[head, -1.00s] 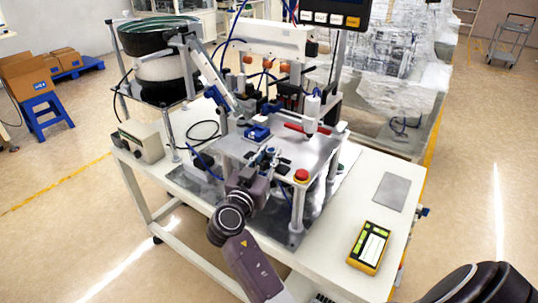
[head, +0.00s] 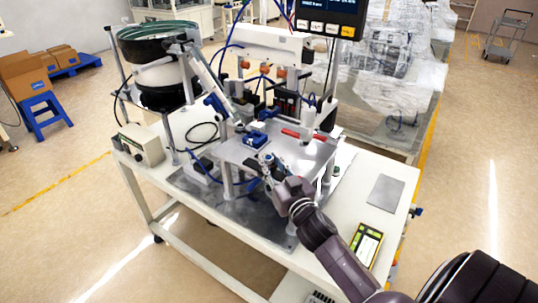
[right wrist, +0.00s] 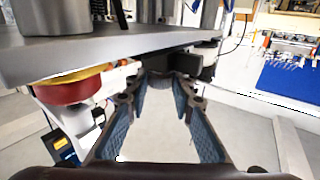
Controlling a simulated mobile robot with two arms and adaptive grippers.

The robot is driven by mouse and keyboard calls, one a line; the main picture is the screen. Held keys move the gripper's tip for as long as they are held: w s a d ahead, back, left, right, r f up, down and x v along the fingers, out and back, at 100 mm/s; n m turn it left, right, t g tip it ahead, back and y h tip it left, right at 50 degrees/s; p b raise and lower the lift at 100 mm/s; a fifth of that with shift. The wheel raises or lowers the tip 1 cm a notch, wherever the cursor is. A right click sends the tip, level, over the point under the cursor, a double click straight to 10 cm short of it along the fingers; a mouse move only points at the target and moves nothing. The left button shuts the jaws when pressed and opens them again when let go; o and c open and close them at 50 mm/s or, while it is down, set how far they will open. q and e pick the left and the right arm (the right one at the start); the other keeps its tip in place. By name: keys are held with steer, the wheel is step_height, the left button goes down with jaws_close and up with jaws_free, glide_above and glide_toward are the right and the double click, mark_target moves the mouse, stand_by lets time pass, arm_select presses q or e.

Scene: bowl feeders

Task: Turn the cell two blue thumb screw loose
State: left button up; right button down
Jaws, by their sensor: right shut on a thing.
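My right gripper (head: 266,168) is at the front edge of the raised metal plate (head: 310,155) of the bowl feeder cell. In the right wrist view its two blue-padded fingers (right wrist: 168,80) converge at the tips, just below the plate's edge. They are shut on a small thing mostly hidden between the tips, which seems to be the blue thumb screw. Its blue colour cannot be made out there. A blue part (head: 256,139) sits on top of the plate, apart from the fingers. My left gripper is not in view.
A red and yellow stop button (right wrist: 75,88) is close left of my fingers in the right wrist view. The bowl feeder (head: 160,50) stands at the back left. A yellow handheld device (head: 366,245) and a grey pad (head: 385,192) lie on the white table (head: 400,225).

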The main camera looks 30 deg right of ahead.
steer(key=n+y, duration=0.1)
steer(key=n+y+p, duration=0.1)
steer(key=y, duration=0.1)
steer(key=shift+d+r, duration=0.15)
steer(key=shift+d, duration=0.15)
steer(key=n+y, duration=0.1)
steer(key=y, duration=0.1)
steer(key=shift+d+f+n+y, duration=0.1)
steer(key=shift+f+n+y, duration=0.1)
steer(key=shift+n+y, duration=0.15)
steer(key=n+y+b, duration=0.1)
steer(key=n+y, duration=0.1)
steer(key=y, duration=0.1)
steer(key=shift+d+f, duration=0.1)
steer(key=shift+d, duration=0.05)
arm_select(q)
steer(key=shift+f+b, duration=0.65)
steer(key=shift+b, duration=0.35)
arm_select(e)
steer(key=shift+w+n+g+y, duration=0.1)
steer(key=shift+n+g+y, duration=0.8)
steer(key=shift+y, duration=0.55)
steer(key=c, duration=1.7)
jaws_free()
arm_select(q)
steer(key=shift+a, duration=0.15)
arm_select(e)
steer(key=shift+o, duration=0.2)
